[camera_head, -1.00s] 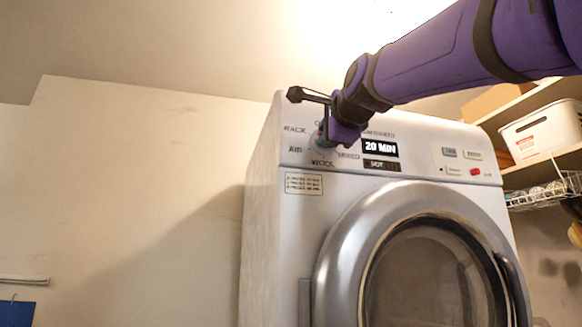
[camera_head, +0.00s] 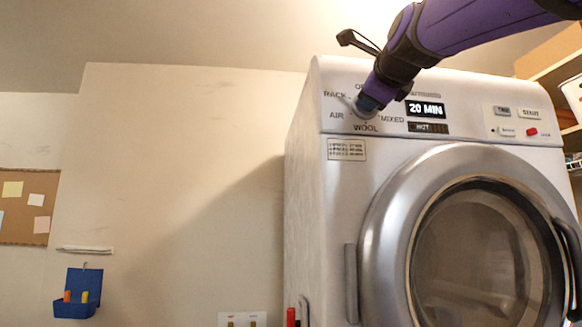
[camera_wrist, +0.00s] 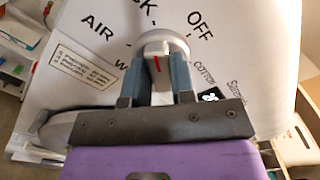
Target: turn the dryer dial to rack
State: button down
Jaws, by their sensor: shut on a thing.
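The white dryer (camera_head: 322,200) has a round dial (camera_wrist: 152,41) on its panel, with a red line on the knob. My gripper (camera_wrist: 164,72) is shut on the dial, one blue-grey finger on each side. In the head view my gripper (camera_head: 368,103) covers much of the dial. RACK (camera_head: 334,94) is printed at the dial's upper left, above AIR (camera_head: 336,115). WOOL is below, MIXED to the right, and OFF at the top is partly hidden. I cannot tell for sure which label the dial points to.
The display (camera_head: 426,109) reads 20 MIN, with several buttons to its right. The round dryer door (camera_head: 388,250) is shut below the panel. Wooden shelves (camera_head: 566,60) stand at the right. The wall on the left is open, with a corkboard (camera_head: 28,232) and a blue holder (camera_head: 84,287).

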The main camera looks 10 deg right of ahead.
jog(key=shift+f, duration=0.15)
jog(key=c, duration=1)
grip_release()
jog(key=shift+o, duration=0.2)
jog(key=s, duration=1)
jog(key=shift+s, duration=0.4)
jog(key=s+d+f+n+g, duration=0.2)
jog(key=f+n, duration=0.6)
jog(key=f, duration=0.8)
jog(key=s+d+f+n+g, duration=0.3)
jog(key=f+n+g, duration=0.3)
jog(key=f, duration=1)
jog(key=s+d+f+n+g, duration=0.2)
jog(key=s+f+n+g, duration=0.2)
jog(key=f+n, duration=0.6)
notch_tip(320, 180, down, 7)
jog(key=shift+s+d+f+g, duration=0.1)
jog(key=shift+s+d+g, duration=0.05)
jog(key=shift+s+g, duration=0.25)
